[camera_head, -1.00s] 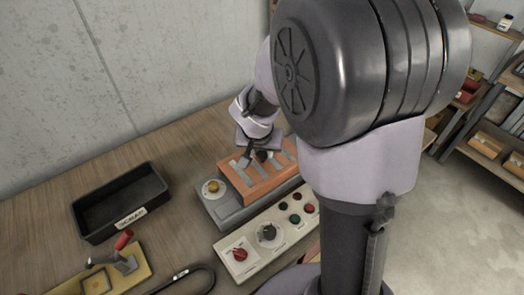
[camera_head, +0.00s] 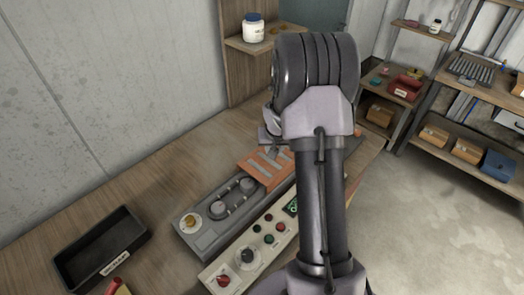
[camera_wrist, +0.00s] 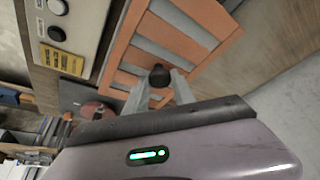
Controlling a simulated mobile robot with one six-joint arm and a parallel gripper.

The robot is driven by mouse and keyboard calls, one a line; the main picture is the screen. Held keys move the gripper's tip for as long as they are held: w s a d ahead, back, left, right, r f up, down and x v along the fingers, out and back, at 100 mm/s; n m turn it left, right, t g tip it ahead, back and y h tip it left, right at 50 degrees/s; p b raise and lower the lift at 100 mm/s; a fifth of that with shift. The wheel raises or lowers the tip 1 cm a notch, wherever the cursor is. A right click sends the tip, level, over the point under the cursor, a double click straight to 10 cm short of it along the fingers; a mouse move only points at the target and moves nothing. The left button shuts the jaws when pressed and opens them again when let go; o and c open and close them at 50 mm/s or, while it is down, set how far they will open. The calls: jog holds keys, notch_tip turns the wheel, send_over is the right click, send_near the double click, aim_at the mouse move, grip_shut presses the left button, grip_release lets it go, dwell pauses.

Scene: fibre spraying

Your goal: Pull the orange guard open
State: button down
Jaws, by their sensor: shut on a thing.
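The orange slotted guard (camera_head: 257,172) lies at the right end of the grey machine (camera_head: 190,238), partly hidden behind my arm. To its left, two round grey parts (camera_head: 223,209) of the machine lie uncovered. In the wrist view the guard (camera_wrist: 195,18) fills the top middle, with a dark round knob (camera_wrist: 160,75) at its near side. My gripper (camera_wrist: 157,82) is shut on this knob, its two grey fingers on either side. In the head view my gripper (camera_head: 273,149) is mostly hidden by my arm.
A control panel (camera_head: 232,268) with buttons and dials runs along the machine's front. A black bin (camera_head: 100,252) stands at the left on the wooden table (camera_head: 130,190). A concrete wall (camera_head: 100,80) is behind; shelves (camera_head: 470,130) stand at the right beyond open floor.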

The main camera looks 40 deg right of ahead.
jog(key=shift+w+d, duration=0.2)
jog(key=shift+d, duration=0.75)
jog(key=c, duration=1.1)
grip_release()
jog(key=shift+r, duration=0.1)
jog(key=p+v, duration=0.3)
jog(key=v, duration=1.4)
jog(key=shift+s+a, duration=0.15)
jog(key=shift+s, duration=0.05)
